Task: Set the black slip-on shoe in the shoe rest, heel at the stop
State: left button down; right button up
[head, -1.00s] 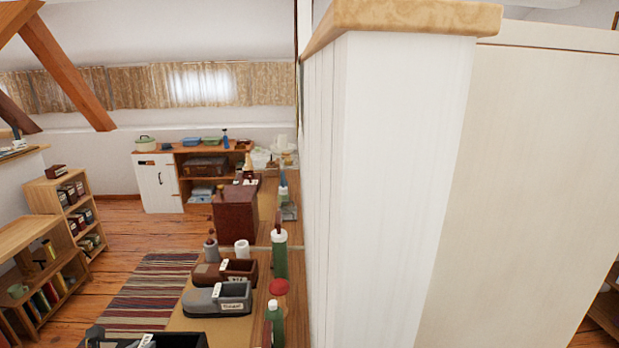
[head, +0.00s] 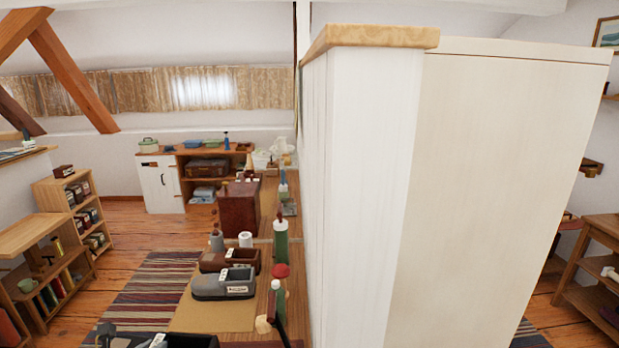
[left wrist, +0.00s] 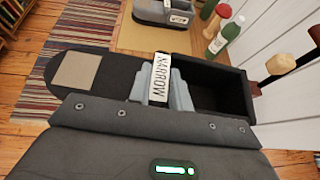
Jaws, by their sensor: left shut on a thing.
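My left gripper (left wrist: 165,90) is shut on the black slip-on shoe (left wrist: 118,82), seen best in the left wrist view. The shoe has a rounded toe to the left with a grey patch, an open dark heel part to the right and a white NARROW tag. My gripper is at its middle, by the tag. In the head view only part of the shoe (head: 190,342) shows at the bottom edge. A grey shoe-shaped piece (head: 222,285) and a brown one (head: 230,259) stand beyond. I cannot clearly make out a shoe rest. My right gripper is not in view.
Green bottles (head: 281,245) stand on the bench along a tall white partition (head: 370,190), which blocks the middle right. A dark red box (head: 238,207) stands farther back. Shelves (head: 65,205) are at the left. Striped rug (head: 150,290) and wooden floor lie between.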

pick_arm(q)
jog(key=shift+d+r, duration=0.3)
jog(key=shift+r, duration=0.05)
jog(key=s+d+r+m+g+h+b, duration=0.1)
jog(key=s+d+m+g+h+b, duration=0.2)
jog(key=s+d+m+g+h, duration=0.2)
jog(key=shift+s+d+m+h, duration=1.35)
jog(key=shift+d+m+h, duration=0.85)
jog(key=shift+d+m, duration=0.75)
jog(key=shift+d+r+n, duration=0.1)
jog(key=shift+d+n, duration=0.1)
jog(key=shift+n, duration=0.05)
